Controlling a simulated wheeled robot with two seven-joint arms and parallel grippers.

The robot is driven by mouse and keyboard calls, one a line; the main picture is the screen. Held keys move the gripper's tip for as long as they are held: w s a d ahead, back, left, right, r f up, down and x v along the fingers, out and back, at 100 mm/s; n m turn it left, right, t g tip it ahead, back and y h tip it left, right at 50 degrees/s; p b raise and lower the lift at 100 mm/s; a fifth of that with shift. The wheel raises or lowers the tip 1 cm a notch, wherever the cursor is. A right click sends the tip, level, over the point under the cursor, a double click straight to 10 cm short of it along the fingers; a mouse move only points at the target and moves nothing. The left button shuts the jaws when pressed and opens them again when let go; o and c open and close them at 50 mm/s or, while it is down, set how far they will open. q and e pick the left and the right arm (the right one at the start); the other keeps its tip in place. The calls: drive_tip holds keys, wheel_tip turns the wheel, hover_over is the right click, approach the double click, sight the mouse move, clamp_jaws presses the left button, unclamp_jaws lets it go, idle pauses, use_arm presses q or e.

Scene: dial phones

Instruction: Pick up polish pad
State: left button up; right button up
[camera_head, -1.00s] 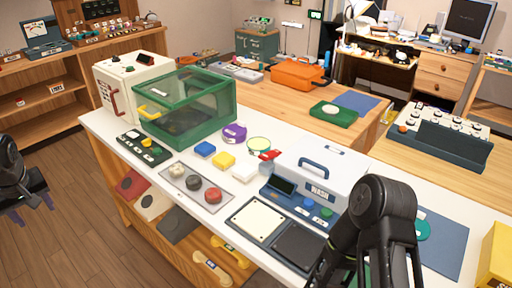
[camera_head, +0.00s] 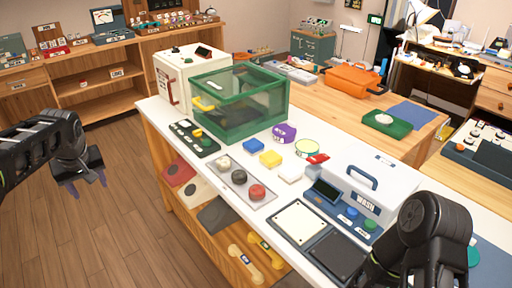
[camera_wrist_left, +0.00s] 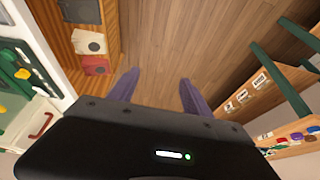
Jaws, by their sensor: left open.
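No label marks the polish pad, so I cannot tell which item it is. Pad-like candidates in the head view are a blue block (camera_head: 253,146), a yellow block (camera_head: 270,159) and a white block (camera_head: 291,172) on the white counter. A tray (camera_head: 262,199) beside them holds white, dark and red round-topped pieces. Flat red (camera_head: 178,172) and dark (camera_head: 216,214) squares lie on the shelf below. My left gripper (camera_head: 88,184) is open and empty over the floor, left of the counter; its spread fingers show in the left wrist view (camera_wrist_left: 157,88). My right gripper's fingers are out of frame.
A green glass-sided box (camera_head: 240,128) and a white cabinet (camera_head: 187,75) stand on the counter's far end. A WASH unit (camera_head: 376,182) stands near my right arm. Wooden shelves (camera_head: 112,88) line the back wall. The floor around my left gripper is clear.

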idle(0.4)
use_arm(q)
drive_tip(key=s+d+f+m+g+h, duration=0.1)
drive_tip(key=s+d+f+m+h, duration=0.1)
drive_tip(key=d+f, duration=0.95)
drive_tip(key=s+d+f+m+h, duration=0.2)
drive_tip(key=d+f, duration=0.6)
drive_tip(key=f, duration=0.6)
drive_tip(key=s+d+f+h, duration=0.1)
drive_tip(key=s+d+f, duration=0.3)
drive_tip(key=s, duration=0.4)
drive_tip(key=s+d+f+m+g+h, duration=0.1)
drive_tip(key=s+d+f, duration=0.4)
drive_tip(key=s+d, duration=0.2)
drive_tip(key=s+d+f+h, duration=0.1)
drive_tip(key=s+d+f, duration=0.4)
drive_tip(key=s, duration=0.4)
drive_tip(key=shift+s+d+m+g, duration=0.15)
drive_tip(key=shift+s+m+g, duration=0.15)
drive_tip(key=shift+s+g, duration=0.1)
drive_tip(key=shift+r, duration=0.1)
drive_tip(key=shift+c, duration=0.3)
